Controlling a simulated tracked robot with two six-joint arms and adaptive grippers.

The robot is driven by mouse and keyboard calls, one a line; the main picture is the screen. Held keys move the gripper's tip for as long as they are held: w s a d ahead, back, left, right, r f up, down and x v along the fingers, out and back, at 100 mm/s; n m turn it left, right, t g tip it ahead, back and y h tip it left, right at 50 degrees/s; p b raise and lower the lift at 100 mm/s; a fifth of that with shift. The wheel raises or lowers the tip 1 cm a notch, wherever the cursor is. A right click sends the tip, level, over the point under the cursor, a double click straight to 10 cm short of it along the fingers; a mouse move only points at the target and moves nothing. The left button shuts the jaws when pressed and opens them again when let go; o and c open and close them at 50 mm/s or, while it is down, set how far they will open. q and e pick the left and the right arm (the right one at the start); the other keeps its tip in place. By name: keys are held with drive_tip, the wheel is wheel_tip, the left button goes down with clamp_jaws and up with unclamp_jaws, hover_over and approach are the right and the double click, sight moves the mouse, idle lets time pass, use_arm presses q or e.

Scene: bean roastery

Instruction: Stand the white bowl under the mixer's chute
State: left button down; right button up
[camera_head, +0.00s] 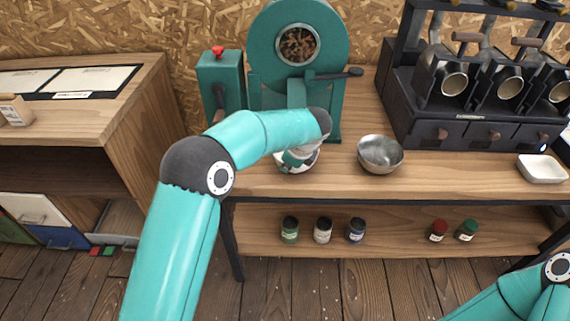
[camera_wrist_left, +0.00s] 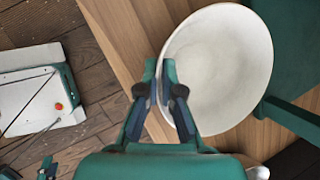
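The white bowl (camera_head: 311,160) is in front of the green mixer (camera_head: 262,47) at the table's front edge, partly hidden by my left arm. In the left wrist view the bowl (camera_wrist_left: 222,65) shows its empty inside. My left gripper (camera_head: 297,158) is at the bowl's near left side; its fingers (camera_wrist_left: 160,72) are close together with the rim between them, shut on the wall. The mixer's chute (camera_head: 297,93) is behind the bowl. I cannot tell whether the bowl is lifted. My right gripper (camera_wrist_left: 28,170) shows small in the wrist view, its fingers apart and empty.
A metal bowl (camera_head: 380,154) stands right of the white bowl. A black rack with portafilter-like scoops (camera_head: 470,90) and a white dish (camera_head: 541,169) are farther right. Several small jars (camera_head: 322,230) stand on the lower shelf. A wooden cabinet (camera_head: 140,110) is at left.

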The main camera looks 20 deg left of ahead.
use_arm(q)
drive_tip(key=c, duration=1.3)
unclamp_jaws()
drive_tip(key=shift+r, duration=0.1)
drive_tip(key=v, duration=1.2)
drive_tip(key=s+d+f+n+g+h, duration=0.1)
drive_tip(key=s+d+f+n+h, duration=0.2)
drive_tip(key=f, duration=0.8)
drive_tip(key=s+f+n+g+h, duration=0.25)
drive_tip(key=s+f, duration=0.35)
drive_tip(key=f, duration=0.6)
drive_tip(key=s+f+n, duration=0.4)
drive_tip(key=s+n, duration=0.1)
drive_tip(key=s, duration=0.2)
drive_tip(key=s+a+f+n+h, duration=0.1)
drive_tip(key=s+f+n, duration=0.3)
drive_tip(key=s, duration=0.3)
drive_tip(key=s+f+n+t+h, duration=0.1)
drive_tip(key=s+f+n, duration=0.2)
drive_tip(key=s+n, duration=0.4)
drive_tip(key=shift+s+a+f+h, duration=0.2)
drive_tip(key=shift+s+f+h, duration=0.1)
drive_tip(key=shift+f, duration=0.1)
